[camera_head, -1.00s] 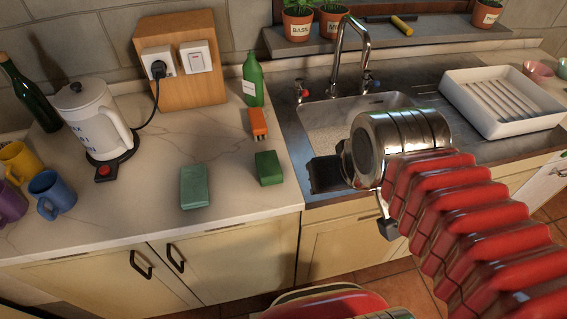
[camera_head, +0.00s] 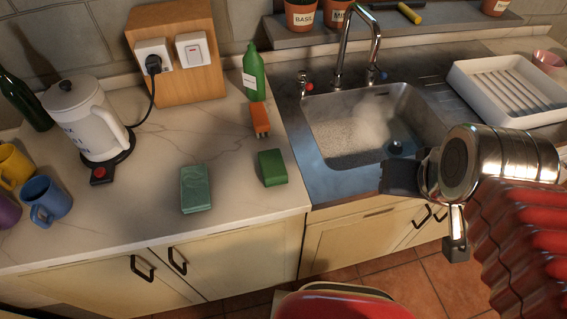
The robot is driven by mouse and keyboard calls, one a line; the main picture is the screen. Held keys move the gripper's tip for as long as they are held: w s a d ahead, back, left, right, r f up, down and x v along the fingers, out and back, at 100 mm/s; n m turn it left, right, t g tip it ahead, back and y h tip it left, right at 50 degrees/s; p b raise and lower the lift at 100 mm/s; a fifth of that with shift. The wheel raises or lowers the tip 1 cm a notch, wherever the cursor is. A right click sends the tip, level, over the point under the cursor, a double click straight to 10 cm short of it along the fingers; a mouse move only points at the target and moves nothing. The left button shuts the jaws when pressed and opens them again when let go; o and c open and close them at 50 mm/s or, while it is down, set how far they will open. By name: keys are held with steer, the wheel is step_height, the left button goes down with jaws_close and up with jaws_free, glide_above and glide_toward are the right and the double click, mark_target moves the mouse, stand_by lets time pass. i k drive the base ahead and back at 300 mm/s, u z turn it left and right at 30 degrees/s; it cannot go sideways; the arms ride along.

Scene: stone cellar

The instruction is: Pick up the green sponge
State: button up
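Two green blocks lie on the pale counter left of the sink. One is a dull teal-green block (camera_head: 196,190) near the counter's front, and the other is a smaller, deeper green block (camera_head: 272,168) to its right, near the sink edge. I cannot tell for certain which is the green sponge. My gripper (camera_head: 425,212) is in the air in front of the sink, well to the right of both blocks and touching neither. Its dark end parts show from the side, and their opening is not clear. I see nothing held in it.
An orange brush (camera_head: 259,119) and a green bottle (camera_head: 253,74) stand behind the deeper green block. A kettle (camera_head: 82,118) and mugs (camera_head: 45,200) are at the left. The sink (camera_head: 335,170) and white dish rack (camera_head: 505,110) are at the right.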

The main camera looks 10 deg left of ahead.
mark_target(273, 168)
steer(key=z, duration=0.05)
steer(key=k, duration=1.5)
steer(key=u, duration=1.3)
steer(key=i, duration=1)
steer(key=u, duration=0.05)
